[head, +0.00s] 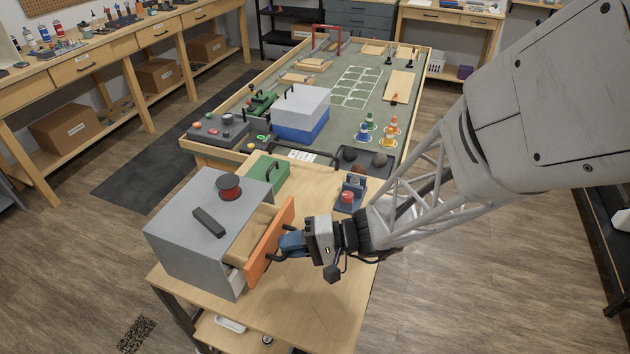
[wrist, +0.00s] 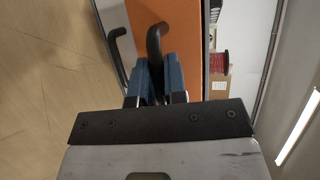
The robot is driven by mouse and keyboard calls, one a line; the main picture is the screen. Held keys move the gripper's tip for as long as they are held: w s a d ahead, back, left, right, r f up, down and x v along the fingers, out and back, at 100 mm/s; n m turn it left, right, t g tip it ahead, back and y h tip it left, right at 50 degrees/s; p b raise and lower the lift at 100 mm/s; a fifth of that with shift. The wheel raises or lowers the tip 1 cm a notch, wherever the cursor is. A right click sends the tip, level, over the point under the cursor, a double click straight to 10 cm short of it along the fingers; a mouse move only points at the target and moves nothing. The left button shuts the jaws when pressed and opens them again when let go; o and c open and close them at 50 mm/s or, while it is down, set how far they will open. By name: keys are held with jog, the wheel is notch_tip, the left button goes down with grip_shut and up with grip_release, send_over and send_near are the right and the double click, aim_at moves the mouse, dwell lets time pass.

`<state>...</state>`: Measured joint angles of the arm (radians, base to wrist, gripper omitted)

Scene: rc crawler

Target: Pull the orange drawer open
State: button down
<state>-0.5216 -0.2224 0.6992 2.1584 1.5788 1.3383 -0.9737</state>
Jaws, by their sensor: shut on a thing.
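The orange drawer (head: 266,250) is part way out of a grey cabinet (head: 185,247), with a gap showing its wooden inside (head: 250,232). Its front also shows in the wrist view (wrist: 190,45). My gripper (head: 285,243) is at the drawer front, its blue fingers shut on the dark drawer handle (wrist: 155,45). In the wrist view the handle passes between the two fingers (wrist: 157,78). The far end of the handle is hidden by the fingers.
A red spool (head: 229,187) and a dark block (head: 209,222) lie on the cabinet top. The table's front right is clear.

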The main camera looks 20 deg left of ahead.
jog(key=d, duration=0.5)
jog(key=c, duration=1.2)
grip_release()
jog(key=v, duration=0.7)
jog(key=shift+w+d+r, duration=0.15)
jog(key=shift+d, duration=0.2)
